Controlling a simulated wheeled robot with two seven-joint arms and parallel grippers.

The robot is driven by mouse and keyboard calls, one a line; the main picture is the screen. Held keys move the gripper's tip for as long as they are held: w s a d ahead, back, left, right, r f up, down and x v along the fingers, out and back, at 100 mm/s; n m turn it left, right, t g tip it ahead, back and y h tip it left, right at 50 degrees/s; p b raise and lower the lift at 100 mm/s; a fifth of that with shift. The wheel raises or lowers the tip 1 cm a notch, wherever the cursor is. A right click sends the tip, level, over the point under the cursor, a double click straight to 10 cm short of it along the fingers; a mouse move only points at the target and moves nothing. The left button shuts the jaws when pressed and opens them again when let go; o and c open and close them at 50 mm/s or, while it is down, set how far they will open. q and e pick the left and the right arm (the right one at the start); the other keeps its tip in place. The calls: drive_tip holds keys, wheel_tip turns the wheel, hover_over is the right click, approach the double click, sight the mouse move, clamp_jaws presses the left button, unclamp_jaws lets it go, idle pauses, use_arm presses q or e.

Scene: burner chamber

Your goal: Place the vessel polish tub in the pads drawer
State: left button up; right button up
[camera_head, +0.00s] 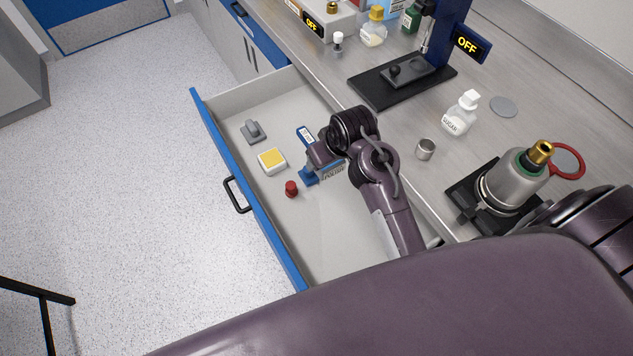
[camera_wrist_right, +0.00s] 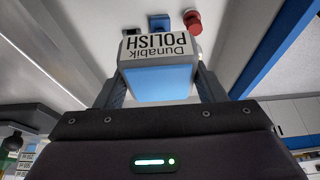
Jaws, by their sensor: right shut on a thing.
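The vessel polish tub, with a white "Dunabik POLISH" label and a blue part, is in my right gripper (camera_wrist_right: 157,75) and fills the right wrist view's centre (camera_wrist_right: 157,48). In the head view the tub (camera_head: 333,174) is partly covered by my right arm, within the outline of the open drawer (camera_head: 322,240). My right gripper's fingers are closed on the tub's two sides. I cannot tell whether the tub touches the drawer floor. My left gripper is not in view.
The drawer holds a grey item (camera_head: 253,131), a white-and-yellow pad (camera_head: 271,161) and a red knobbed item (camera_head: 291,188). The counter carries a sugar bottle (camera_head: 460,115), a metal cup (camera_head: 425,149) and a burner vessel (camera_head: 516,181). The drawer's front part is clear.

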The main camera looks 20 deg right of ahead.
sight(323, 198)
wheel_tip(323, 198, down, 18)
drive_tip(key=shift+s+f+p, duration=0.1)
drive_tip(key=shift+s+p, duration=0.05)
drive_tip(key=shift+p, duration=0.45)
drive_tip(key=shift+f, duration=0.1)
drive_tip(key=o, duration=1.2)
drive_tip(key=v, duration=1.2)
drive_tip(key=shift+d, duration=0.1)
